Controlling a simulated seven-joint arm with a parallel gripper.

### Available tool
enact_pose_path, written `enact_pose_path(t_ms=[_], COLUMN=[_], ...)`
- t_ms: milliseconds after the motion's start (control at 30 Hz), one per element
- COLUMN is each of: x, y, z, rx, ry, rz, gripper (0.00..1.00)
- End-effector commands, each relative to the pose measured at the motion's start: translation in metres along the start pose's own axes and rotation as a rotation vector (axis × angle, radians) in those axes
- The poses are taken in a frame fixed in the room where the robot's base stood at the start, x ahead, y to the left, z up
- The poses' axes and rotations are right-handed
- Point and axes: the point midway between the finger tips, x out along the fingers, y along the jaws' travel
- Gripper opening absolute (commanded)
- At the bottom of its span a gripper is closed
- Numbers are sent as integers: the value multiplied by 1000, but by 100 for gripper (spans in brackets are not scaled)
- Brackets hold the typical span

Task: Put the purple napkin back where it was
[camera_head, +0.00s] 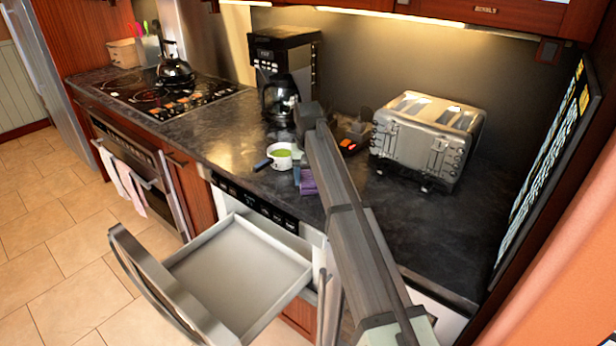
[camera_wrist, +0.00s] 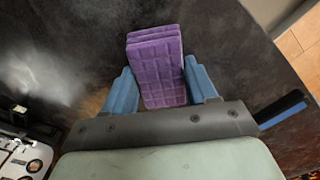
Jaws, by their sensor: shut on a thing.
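The purple napkin (camera_wrist: 157,68) is a folded, quilted stack between the two blue fingers of my gripper (camera_wrist: 165,88) in the wrist view. My gripper is shut on it. In the head view the purple napkin (camera_head: 307,182) shows just below my gripper (camera_head: 300,172), at the front edge of the dark counter. I cannot tell whether it touches the counter. My arm hides part of the counter behind it.
An open, empty drawer (camera_head: 238,262) juts out below the counter (camera_head: 215,140). A white bowl (camera_head: 284,156) with green contents stands left of my gripper. A coffee maker (camera_head: 283,75) is behind, a toaster (camera_head: 425,140) to the right. Bare counter lies left of the bowl.

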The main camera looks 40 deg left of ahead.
Motion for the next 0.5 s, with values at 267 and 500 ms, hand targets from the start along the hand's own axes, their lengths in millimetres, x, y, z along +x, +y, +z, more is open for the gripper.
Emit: enact_pose_path(t_ms=[267, 500], x=[2, 2], y=[0, 0], z=[0, 0], rx=[0, 0], ry=[0, 0], rz=[0, 0], gripper=[72, 83])
